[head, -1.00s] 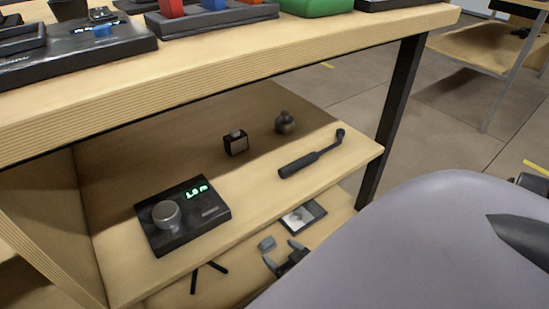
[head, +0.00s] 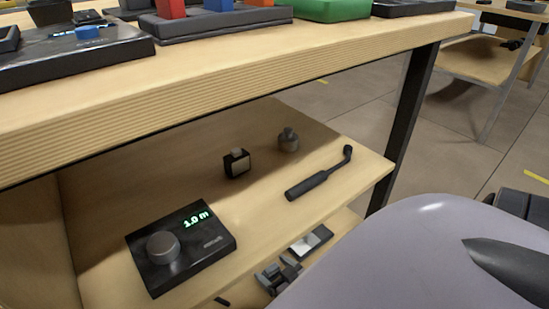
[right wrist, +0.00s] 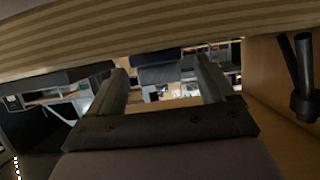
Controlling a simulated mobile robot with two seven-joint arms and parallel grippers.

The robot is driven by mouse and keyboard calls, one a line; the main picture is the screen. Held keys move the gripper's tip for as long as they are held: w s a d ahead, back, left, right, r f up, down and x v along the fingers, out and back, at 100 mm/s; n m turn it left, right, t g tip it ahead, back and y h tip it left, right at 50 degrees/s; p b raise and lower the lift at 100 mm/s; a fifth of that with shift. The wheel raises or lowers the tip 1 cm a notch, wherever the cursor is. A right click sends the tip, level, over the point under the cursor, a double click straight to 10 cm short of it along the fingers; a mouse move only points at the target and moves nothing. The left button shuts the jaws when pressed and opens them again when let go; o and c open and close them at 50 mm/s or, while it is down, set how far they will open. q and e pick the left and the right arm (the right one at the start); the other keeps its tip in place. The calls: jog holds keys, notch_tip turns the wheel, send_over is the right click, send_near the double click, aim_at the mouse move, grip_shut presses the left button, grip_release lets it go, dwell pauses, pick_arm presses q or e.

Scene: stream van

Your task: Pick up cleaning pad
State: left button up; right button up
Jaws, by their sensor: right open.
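My left gripper is not in view.
The middle shelf (head: 245,235) above the gripper holds a black device with a knob (head: 180,248), a black-handled tool (head: 318,176), a small black box (head: 237,163) and a round grey item (head: 288,140). A dark table leg (head: 404,125) stands at right.

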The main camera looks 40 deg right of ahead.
jog(key=shift+w, duration=0.15)
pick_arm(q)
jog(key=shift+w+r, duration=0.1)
pick_arm(e)
jog(key=c, duration=1.1)
